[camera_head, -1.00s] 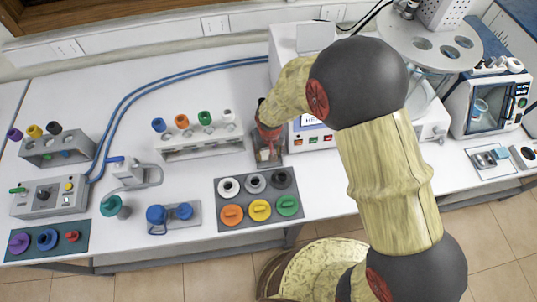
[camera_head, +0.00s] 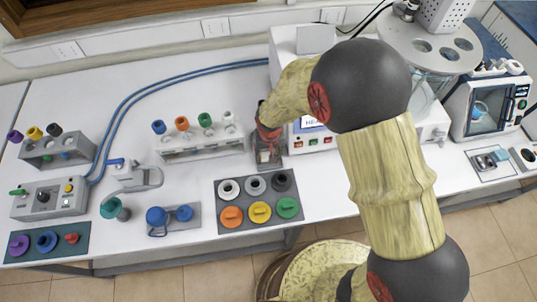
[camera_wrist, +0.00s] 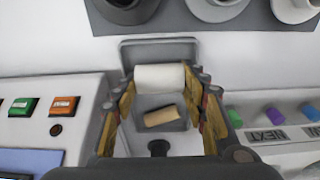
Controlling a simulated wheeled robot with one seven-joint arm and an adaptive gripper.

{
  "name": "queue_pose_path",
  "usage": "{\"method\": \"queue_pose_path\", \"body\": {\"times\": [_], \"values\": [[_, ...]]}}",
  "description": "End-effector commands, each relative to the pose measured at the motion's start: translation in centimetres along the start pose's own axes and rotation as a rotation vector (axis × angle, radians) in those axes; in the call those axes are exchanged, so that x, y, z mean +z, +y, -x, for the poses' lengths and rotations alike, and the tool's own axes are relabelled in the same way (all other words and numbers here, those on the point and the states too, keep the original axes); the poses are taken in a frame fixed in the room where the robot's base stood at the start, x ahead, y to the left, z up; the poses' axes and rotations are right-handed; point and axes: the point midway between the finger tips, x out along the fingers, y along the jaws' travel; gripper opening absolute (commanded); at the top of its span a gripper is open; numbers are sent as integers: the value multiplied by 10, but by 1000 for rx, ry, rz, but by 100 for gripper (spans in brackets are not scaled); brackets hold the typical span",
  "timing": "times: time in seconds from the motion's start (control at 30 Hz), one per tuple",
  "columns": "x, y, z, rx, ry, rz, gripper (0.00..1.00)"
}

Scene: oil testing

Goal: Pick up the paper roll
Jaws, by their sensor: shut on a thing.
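The white paper roll (camera_wrist: 160,78) lies crosswise between my fingertips in the wrist view. My gripper (camera_wrist: 163,84) is shut on it, with one finger at each end of the roll. The grey roll holder (camera_wrist: 158,43) is behind and beneath it, with a tan cylinder (camera_wrist: 161,116) and a dark knob (camera_wrist: 158,148) also showing between the fingers. In the head view my gripper (camera_head: 267,132) is over the holder (camera_head: 269,158), just left of the white instrument. I cannot make out the roll there, nor tell the gap between roll and holder.
The white instrument (camera_head: 320,135) stands close on the right. A tube rack (camera_head: 200,145) is close on the left. A grey mat with several coloured caps (camera_head: 259,225) lies in front. Blue hoses (camera_head: 150,85) run behind; the back left table is clear.

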Motion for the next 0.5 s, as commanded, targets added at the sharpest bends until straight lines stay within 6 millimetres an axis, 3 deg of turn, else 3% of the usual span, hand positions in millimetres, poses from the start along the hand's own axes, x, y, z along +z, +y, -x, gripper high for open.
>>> {"method": "queue_pose_path", "body": {"times": [0.2, 0.5], "values": [[-5, 0, 29, -1, 5, 0, 18], [32, 21, 90, -1, 6, -3, 18]]}}
